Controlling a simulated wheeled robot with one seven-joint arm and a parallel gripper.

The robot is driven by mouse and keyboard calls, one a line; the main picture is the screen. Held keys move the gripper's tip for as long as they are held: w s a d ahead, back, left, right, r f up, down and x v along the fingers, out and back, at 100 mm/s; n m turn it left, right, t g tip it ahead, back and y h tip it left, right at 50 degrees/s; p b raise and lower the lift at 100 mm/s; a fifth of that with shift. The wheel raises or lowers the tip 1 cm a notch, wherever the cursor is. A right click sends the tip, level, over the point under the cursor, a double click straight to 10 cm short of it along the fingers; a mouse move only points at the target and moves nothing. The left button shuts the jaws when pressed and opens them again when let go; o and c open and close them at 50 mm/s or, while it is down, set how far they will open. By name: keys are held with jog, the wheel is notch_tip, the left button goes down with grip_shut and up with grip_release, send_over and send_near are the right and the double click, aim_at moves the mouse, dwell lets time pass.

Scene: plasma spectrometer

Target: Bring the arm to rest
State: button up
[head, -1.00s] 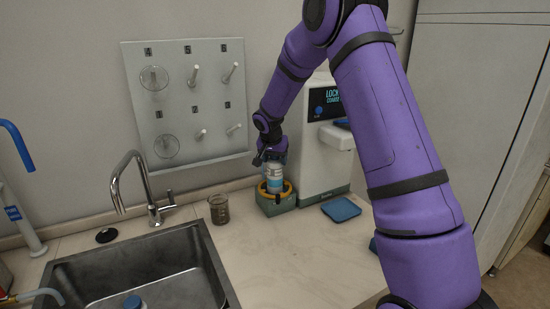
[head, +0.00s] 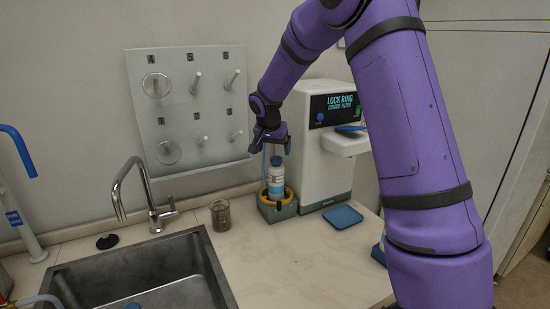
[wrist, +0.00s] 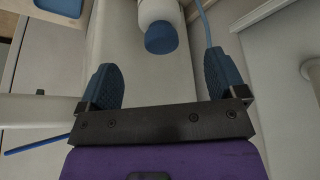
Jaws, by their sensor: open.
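My gripper (head: 270,143) is at the end of my purple arm, above a white bottle with a blue cap (head: 276,178). The bottle stands upright in a green holder with a yellow ring (head: 277,209) on the counter. In the wrist view my gripper (wrist: 163,75) shows two blue fingers spread wide with nothing between their pads. The bottle's blue cap (wrist: 161,38) lies beyond the fingertips, apart from them.
The white lock ring machine (head: 322,170) stands right of the holder, close to my gripper. A blue tray (head: 343,216) lies in front of it. A beaker (head: 221,215), faucet (head: 135,190) and sink (head: 150,270) are left. A pegboard (head: 187,110) hangs on the wall behind.

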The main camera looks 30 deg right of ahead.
jog(key=shift+v, duration=1.1)
jog(key=s+a+r+n+y, duration=0.1)
jog(key=s+a+r+n, duration=0.1)
jog(key=s+r, duration=0.55)
jog(key=s+a+r+n, duration=0.15)
jog(key=s+r, duration=0.35)
jog(key=s, duration=0.5)
jog(key=s+a+n+t+y, duration=0.1)
jog(key=s+a+n, duration=0.1)
jog(key=s, duration=1)
jog(key=s+a+n+t+y, duration=0.1)
jog(key=s+a+n, duration=0.1)
jog(key=s, duration=1)
jog(key=shift+s+a+n, duration=0.25)
jog(key=shift+s+n, duration=0.1)
jog(key=shift+n, duration=0.4)
